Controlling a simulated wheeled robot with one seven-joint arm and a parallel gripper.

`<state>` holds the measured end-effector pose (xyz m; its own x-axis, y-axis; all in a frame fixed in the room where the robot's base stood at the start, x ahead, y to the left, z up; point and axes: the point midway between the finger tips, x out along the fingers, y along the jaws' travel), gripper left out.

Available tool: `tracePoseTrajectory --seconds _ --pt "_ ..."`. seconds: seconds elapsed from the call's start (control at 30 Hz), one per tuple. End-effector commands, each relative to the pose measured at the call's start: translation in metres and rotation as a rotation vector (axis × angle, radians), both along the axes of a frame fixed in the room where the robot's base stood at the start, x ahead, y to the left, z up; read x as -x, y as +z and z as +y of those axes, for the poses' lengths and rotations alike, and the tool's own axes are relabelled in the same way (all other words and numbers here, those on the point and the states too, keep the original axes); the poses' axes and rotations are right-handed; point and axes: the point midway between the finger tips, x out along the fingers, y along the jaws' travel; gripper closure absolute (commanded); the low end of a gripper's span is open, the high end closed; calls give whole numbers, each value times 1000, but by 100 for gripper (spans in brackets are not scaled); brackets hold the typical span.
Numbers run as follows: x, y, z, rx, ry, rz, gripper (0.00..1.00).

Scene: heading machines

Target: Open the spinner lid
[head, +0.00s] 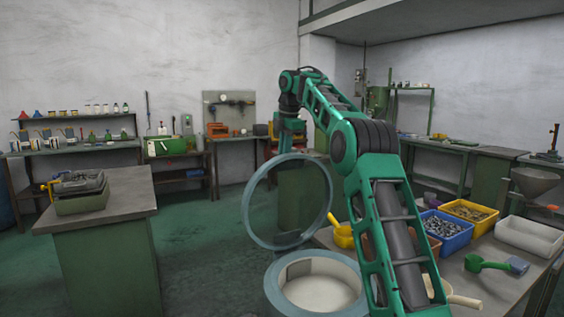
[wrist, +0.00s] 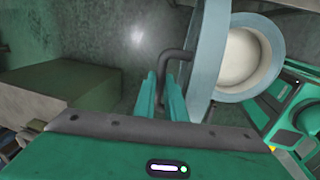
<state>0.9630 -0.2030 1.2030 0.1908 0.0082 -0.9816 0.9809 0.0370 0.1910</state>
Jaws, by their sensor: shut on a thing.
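The spinner (head: 274,296) is a pale blue round drum with a white inside, at the bottom centre of the head view; its white inside (wrist: 250,55) also shows in the wrist view. Its lid (head: 247,212), a round see-through disc with a pale blue rim, stands raised, close to upright, above the drum's back edge. The lid's rim (wrist: 205,62) shows edge-on in the wrist view. My gripper (wrist: 165,88) is shut on the bent dark lid handle (wrist: 176,57). In the head view the handle is not clearly visible.
On the bench right of the spinner are a yellow scoop (head: 343,236), a blue bin (head: 447,231), a yellow bin (head: 468,213), a white tray (head: 530,237) and a green scoop (head: 485,263). A green cabinet (head: 105,255) stands left, with open floor between.

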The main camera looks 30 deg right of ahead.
Motion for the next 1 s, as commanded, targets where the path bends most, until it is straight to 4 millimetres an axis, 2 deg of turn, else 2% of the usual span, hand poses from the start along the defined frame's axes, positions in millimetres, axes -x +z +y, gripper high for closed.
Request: tracePoseTrajectory --seconds 0.03,0.13,0.17,0.2,0.23,0.63,1.0 --pt "1 7 -3 4 -9 -15 100" --pt "1 7 -4 4 -10 -15 100" --pt "1 7 -4 4 -10 -15 84" --pt "1 7 -4 4 -10 -14 75" --pt "1 6 -4 4 -9 -13 71" --pt "-1 5 -2 2 -4 -5 71" --pt "-5 31 -4 6 -5 -6 71"
